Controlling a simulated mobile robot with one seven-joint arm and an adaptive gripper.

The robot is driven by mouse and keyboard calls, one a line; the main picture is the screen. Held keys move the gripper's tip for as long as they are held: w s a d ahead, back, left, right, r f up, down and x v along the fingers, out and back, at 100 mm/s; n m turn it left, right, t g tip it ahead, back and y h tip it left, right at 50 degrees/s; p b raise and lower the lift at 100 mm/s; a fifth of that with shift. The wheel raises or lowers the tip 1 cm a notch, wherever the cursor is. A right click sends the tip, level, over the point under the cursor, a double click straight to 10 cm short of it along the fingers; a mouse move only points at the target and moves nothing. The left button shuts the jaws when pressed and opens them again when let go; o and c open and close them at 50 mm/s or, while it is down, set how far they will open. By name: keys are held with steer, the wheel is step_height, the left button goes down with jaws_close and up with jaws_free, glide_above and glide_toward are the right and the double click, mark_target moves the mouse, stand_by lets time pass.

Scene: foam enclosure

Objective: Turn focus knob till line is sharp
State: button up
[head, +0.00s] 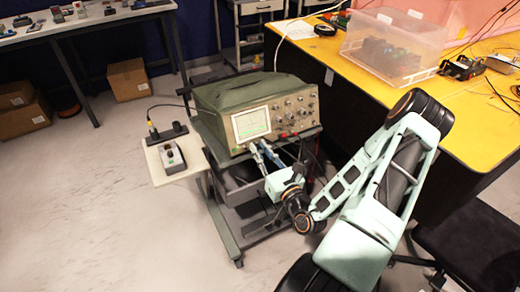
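A green-cased oscilloscope (228,94) stands on a cart, its front panel facing right and toward me. Its lit screen (251,124) shows a green display, too small to tell whether the line is sharp. Several knobs (289,111) sit on the panel right of the screen. Which one is the focus knob cannot be told. My gripper (258,147) is just below the screen, at the panel's lower edge. Its two fingers are apart and I see nothing between them. Whether a fingertip touches the panel cannot be told.
The cart (228,232) has a side shelf (167,172) holding a small grey box (172,156) with a cable near it. A yellow table (452,103) with a clear plastic bin (392,47) is at right. A black chair (475,245) is front right. Open floor lies at left.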

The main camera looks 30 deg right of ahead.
steer(key=s, duration=0.7)
steer(key=shift+s+d+f, duration=0.15)
steer(key=shift+f, duration=0.1)
